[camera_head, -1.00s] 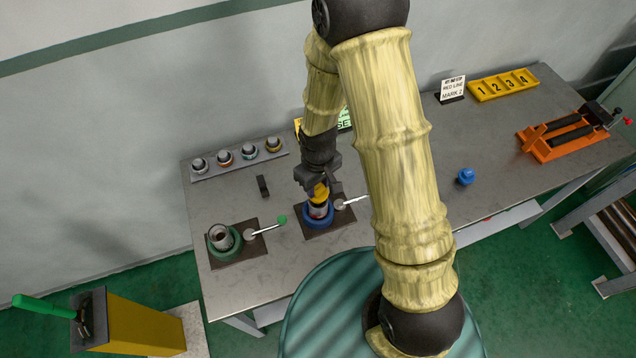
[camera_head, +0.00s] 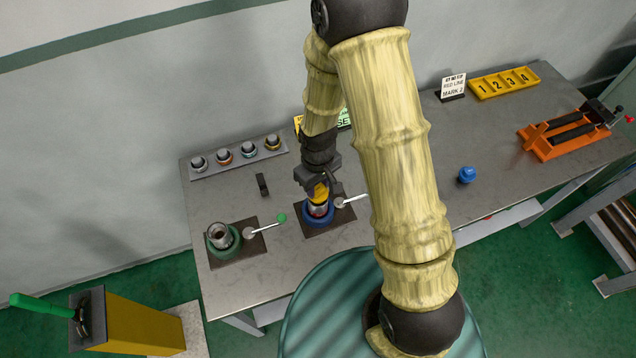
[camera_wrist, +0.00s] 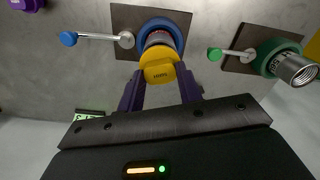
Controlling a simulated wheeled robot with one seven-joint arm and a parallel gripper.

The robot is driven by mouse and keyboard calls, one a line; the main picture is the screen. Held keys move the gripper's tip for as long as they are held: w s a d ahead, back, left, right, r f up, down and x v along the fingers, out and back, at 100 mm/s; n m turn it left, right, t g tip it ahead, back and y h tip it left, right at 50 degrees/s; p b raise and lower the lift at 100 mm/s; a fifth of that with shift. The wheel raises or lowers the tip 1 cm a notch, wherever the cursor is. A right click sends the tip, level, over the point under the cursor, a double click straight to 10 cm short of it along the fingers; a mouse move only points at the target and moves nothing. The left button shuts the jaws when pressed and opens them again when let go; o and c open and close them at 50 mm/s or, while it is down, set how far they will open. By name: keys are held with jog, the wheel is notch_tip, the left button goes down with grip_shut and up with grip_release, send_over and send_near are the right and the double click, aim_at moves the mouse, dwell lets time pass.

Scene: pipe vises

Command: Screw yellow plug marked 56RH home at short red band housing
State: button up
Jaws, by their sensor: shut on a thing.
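The yellow plug (camera_wrist: 160,68) is between my gripper's purple fingers (camera_wrist: 161,88) in the wrist view; its dark marking is too small to read surely. My gripper (camera_head: 318,188) is shut on it, pointing down over the blue vise (camera_head: 306,218). The plug (camera_head: 319,192) sits at the mouth of a metal housing (camera_head: 318,209) held in that vise. A bit of red shows on the housing (camera_wrist: 159,37). How deep the thread is engaged cannot be told. A second, open threaded housing (camera_wrist: 297,69) stands in the green vise (camera_head: 234,243) to the left in the head view.
A blue plug-like piece (camera_head: 466,174) lies on the bench right of my arm. A rack with several fittings (camera_head: 238,158) stands at the back left. A small dark block (camera_head: 262,185) stands between. The green-tipped lever (camera_head: 267,226) lies close to the blue vise's plate.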

jog(key=shift+f+b, duration=0.8)
jog(key=shift+f, duration=0.3)
dwell(0.8)
jog(key=o, duration=1.1)
jog(key=shift+c, duration=0.2)
jog(key=shift+r, duration=0.1)
notch_tip(320, 180, up, 17)
jog(key=b, duration=0.1)
jog(key=shift+r, duration=0.15)
jog(key=s+d+m+t, duration=0.2)
jog(key=s+d+m, duration=0.4)
jog(key=d, duration=0.5)
jog(key=shift+d+f+m+t, duration=0.25)
jog(key=shift+d+m+t, duration=0.1)
jog(key=shift+m, duration=0.25)
